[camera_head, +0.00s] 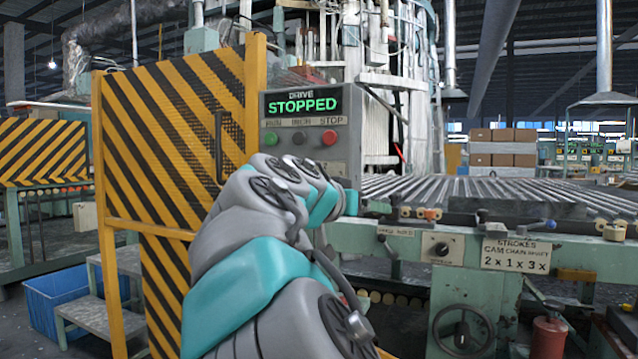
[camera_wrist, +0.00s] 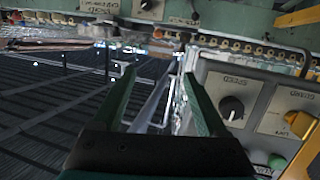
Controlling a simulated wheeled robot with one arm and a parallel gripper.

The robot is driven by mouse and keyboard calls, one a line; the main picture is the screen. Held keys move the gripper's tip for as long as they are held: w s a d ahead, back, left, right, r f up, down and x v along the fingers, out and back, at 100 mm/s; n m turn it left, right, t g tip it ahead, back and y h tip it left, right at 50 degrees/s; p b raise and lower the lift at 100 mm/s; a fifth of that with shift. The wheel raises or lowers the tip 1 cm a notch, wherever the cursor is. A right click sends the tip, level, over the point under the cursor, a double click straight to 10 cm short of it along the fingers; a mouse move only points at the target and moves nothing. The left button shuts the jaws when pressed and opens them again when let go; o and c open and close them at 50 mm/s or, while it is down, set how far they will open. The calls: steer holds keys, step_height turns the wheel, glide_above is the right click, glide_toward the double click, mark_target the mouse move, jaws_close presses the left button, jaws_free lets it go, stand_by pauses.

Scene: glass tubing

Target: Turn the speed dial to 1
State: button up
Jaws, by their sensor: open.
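A black round dial (camera_wrist: 232,107) sits on a pale control panel at the right of the wrist view. Another dial (camera_head: 441,248) is on the green machine frame, beside the "STROKES" plate (camera_head: 515,255).
The display (camera_head: 302,101) reads "STOPPED", above several buttons. A striped guard (camera_head: 175,130) stands left; a roller bed (camera_head: 480,190) lies right.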

steer(key=a+r+n+t+y, duration=0.1)
steer(key=a+r+t, duration=0.2)
steer(key=a, duration=1)
steer(key=p+x, duration=0.1)
steer(key=x, duration=0.7)
steer(key=shift+w+r+p, duration=0.2)
steer(key=shift+r+p, duration=0.05)
steer(key=shift+p, duration=0.15)
jaws_close()
